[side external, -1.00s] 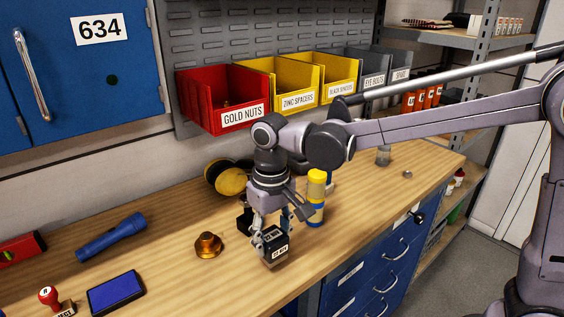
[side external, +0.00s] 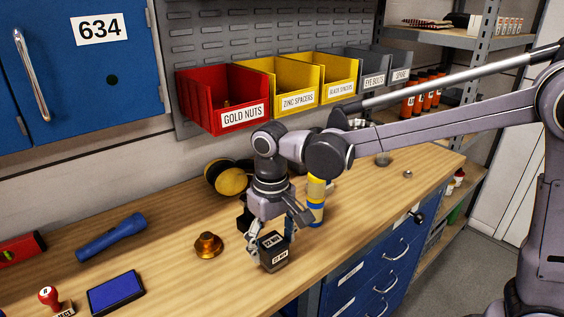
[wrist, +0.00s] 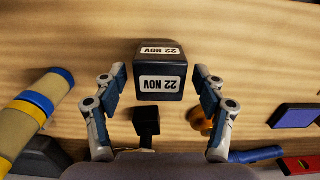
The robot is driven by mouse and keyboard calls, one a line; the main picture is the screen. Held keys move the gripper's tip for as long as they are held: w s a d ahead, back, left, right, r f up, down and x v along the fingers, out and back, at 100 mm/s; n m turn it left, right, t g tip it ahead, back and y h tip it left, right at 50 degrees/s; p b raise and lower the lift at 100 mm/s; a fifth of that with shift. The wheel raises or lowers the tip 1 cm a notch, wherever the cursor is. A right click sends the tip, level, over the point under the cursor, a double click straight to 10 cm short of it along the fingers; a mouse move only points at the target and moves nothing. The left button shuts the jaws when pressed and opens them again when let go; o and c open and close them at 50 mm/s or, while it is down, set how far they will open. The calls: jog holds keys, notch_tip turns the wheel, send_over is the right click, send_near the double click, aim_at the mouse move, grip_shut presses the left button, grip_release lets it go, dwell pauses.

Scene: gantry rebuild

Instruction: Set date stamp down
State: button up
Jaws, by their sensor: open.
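The date stamp is a black block (side external: 273,257) with white "22 NOV" labels. It sits on the wooden bench top near its front edge, and looks upright. In the wrist view the block (wrist: 161,72) lies between and slightly beyond my fingertips, with a gap on each side. My gripper (wrist: 161,88) is open around it, pointing down at the bench in the side view (side external: 270,240). The far finger is partly hidden behind the block in the side view.
A brass knob-like part (side external: 208,246) stands to the left, with a blue ink pad (side external: 116,292), a red-handled stamp (side external: 50,298) and a blue flashlight (side external: 111,237) farther left. A yellow-and-blue bottle (side external: 316,200) stands close behind right. Labelled bins (side external: 222,120) hang behind.

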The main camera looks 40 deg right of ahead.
aim_at(273, 241)
notch_tip(273, 241, up, 12)
jog(key=s+d+f+t, duration=0.3)
jog(key=s+d+f, duration=0.1)
jog(key=d, duration=0.4)
jog(key=s+d+f+t, duration=0.4)
jog(key=s+d+f, duration=0.1)
jog(key=d, duration=0.4)
jog(key=shift+s+d+f, duration=0.25)
jog(key=shift+s+d, duration=0.05)
jog(key=shift+s, duration=0.45)
dwell(0.5)
